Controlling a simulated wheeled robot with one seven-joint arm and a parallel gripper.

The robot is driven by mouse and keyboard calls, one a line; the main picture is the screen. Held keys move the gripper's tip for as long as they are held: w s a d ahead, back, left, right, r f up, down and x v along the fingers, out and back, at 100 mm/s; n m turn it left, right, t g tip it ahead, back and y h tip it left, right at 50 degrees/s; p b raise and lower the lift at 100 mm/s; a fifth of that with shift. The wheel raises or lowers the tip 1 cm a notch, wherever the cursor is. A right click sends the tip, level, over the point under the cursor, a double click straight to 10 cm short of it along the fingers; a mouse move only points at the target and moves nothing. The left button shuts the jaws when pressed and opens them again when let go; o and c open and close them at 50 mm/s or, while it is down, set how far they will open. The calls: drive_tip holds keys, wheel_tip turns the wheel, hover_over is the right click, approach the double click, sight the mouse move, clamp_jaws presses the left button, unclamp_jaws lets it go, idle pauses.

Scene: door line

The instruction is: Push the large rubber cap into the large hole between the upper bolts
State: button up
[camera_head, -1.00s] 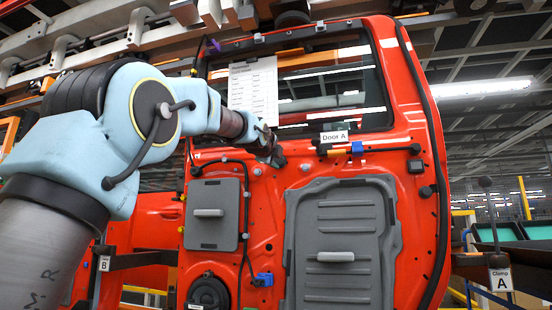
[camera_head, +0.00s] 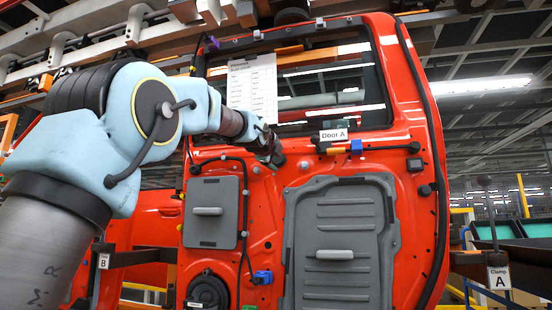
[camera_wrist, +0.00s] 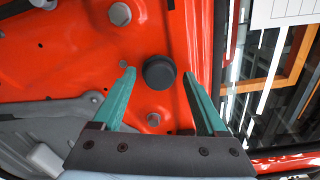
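The large rubber cap (camera_wrist: 159,72) is a dark round piece against the red door panel (camera_wrist: 60,60) in the wrist view. It lies between two grey bolts, one above (camera_wrist: 120,14) and one below (camera_wrist: 153,119). My gripper (camera_wrist: 158,76) is open, with a teal finger on each side of the cap and a visible gap to both. I cannot tell how deep the cap sits, and the hole's edge is hidden under it. In the head view my gripper (camera_head: 271,154) is close to the door below the window, and the cap is hard to make out there.
A grey cover panel (camera_head: 340,225) and a smaller grey panel (camera_head: 210,212) are on the door. A white paper sheet (camera_head: 252,88) hangs at the window. A "Door A" label (camera_head: 334,135) and blue clip (camera_head: 357,147) are right of my gripper.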

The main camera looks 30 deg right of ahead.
drive_tip(key=b+v, duration=0.6)
drive_tip(key=v, duration=1.5)
drive_tip(key=shift+d, duration=0.1)
idle(1.4)
